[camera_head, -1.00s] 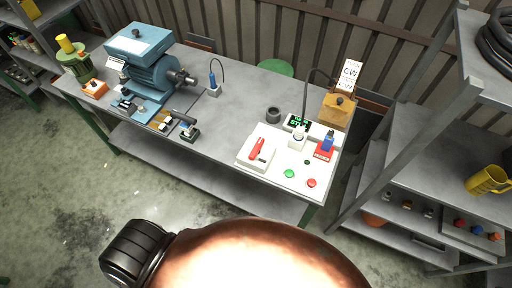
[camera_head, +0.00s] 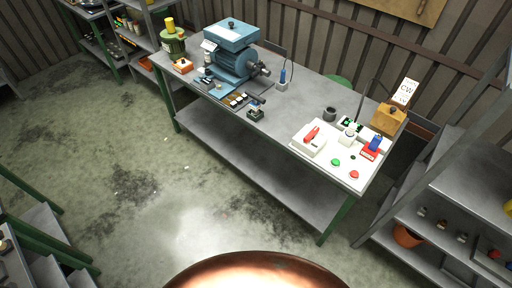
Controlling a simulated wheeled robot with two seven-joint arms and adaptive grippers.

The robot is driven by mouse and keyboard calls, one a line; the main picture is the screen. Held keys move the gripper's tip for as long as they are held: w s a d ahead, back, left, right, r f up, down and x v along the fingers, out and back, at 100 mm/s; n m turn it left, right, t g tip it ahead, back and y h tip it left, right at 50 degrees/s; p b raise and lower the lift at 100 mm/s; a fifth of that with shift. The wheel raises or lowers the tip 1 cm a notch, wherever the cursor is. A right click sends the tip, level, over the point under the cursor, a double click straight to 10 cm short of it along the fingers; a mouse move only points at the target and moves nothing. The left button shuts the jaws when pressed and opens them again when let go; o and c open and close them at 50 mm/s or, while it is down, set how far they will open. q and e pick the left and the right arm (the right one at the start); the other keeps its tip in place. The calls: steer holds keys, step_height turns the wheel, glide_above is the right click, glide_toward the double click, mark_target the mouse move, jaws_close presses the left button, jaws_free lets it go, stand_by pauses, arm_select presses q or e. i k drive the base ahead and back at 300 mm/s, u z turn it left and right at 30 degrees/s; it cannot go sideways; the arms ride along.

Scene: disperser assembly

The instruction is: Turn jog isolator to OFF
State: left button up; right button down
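The jog isolator appears to be the white box with a red handle (camera_head: 311,134) on the right part of the workbench (camera_head: 262,146). The handle lies at a slant across the box top; its exact position marking is too small to read. A green button (camera_head: 336,162) and a red button (camera_head: 354,174) sit on the panel beside it. Neither of my grippers shows in the head view.
A blue motor machine (camera_head: 231,50) stands on the bench's left part. A wooden box with a CW card (camera_head: 388,117) is at the bench's right end. Grey shelving (camera_head: 440,190) stands to the right. The concrete floor (camera_head: 120,180) in front of the bench is open.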

mark_target(310, 136)
steer(key=z, duration=0.75)
steer(key=k, duration=0.15)
steer(key=u, duration=1.55)
steer(key=i, duration=0.9)
steer(key=z, duration=0.25)
